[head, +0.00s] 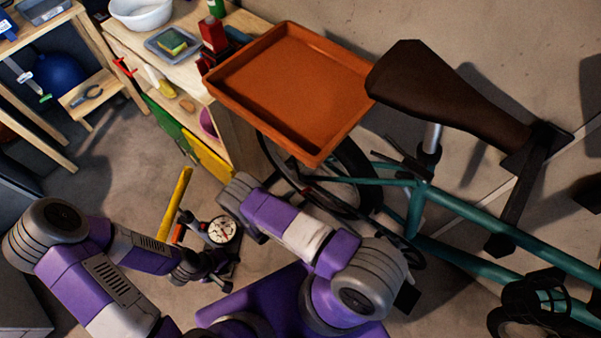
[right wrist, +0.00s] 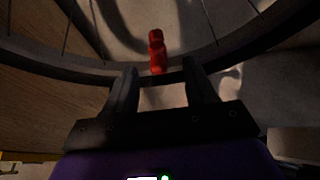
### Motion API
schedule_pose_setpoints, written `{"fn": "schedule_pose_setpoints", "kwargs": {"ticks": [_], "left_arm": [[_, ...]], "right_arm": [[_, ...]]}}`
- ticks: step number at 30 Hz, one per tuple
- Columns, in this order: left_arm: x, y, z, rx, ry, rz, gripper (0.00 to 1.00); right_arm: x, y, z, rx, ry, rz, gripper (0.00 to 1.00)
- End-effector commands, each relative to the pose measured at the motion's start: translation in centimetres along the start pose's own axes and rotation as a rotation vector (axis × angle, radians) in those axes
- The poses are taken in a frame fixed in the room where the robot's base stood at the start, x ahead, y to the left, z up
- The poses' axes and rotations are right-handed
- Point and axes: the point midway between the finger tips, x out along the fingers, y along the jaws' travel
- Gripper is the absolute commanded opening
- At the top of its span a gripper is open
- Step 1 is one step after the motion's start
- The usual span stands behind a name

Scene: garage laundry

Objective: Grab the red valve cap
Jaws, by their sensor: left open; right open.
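The red valve cap (right wrist: 157,52) shows in the right wrist view as a small upright red piece at the bicycle wheel's rim (right wrist: 95,68). My right gripper (right wrist: 161,78) is open and empty. Its two fingers point toward the cap, which appears between and just beyond the fingertips; I cannot tell the exact gap. My left gripper (head: 220,268) is low over the floor, beside the pump, apart from the wheel.
A teal bicycle (head: 465,238) with a brown saddle (head: 440,95) stands by the wall. An orange tray (head: 290,80) is above the wheel. A floor pump with a round gauge (head: 221,230) stands near my left gripper. A wooden workbench (head: 130,45) holds several items. Floor at left centre is clear.

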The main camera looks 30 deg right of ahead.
Motion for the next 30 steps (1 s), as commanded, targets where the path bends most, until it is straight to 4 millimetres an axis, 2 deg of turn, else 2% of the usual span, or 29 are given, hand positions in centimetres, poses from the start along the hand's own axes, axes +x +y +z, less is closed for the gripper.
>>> {"fn": "schedule_pose_setpoints", "kwargs": {"ticks": [8, 18, 27, 30], "left_arm": [[0.8, -0.3, 0.0, -0.001, -0.001, 0.000, 0.43], [2.2, -0.9, -0.1, -0.001, -0.001, 0.000, 0.43], [2.2, -0.8, -0.1, 0.000, 0.000, 0.000, 0.43], [2.2, -0.8, -0.1, 0.000, 0.000, 0.000, 0.43]], "right_arm": [[2.7, 0.0, 0.0, 0.001, 0.000, -0.003, 0.55], [7.2, 0.2, 0.5, 0.001, 0.001, -0.003, 0.55], [7.6, 0.2, 0.7, 0.001, 0.001, -0.002, 0.55], [7.5, 0.2, 0.7, 0.001, 0.001, -0.002, 0.40]]}}
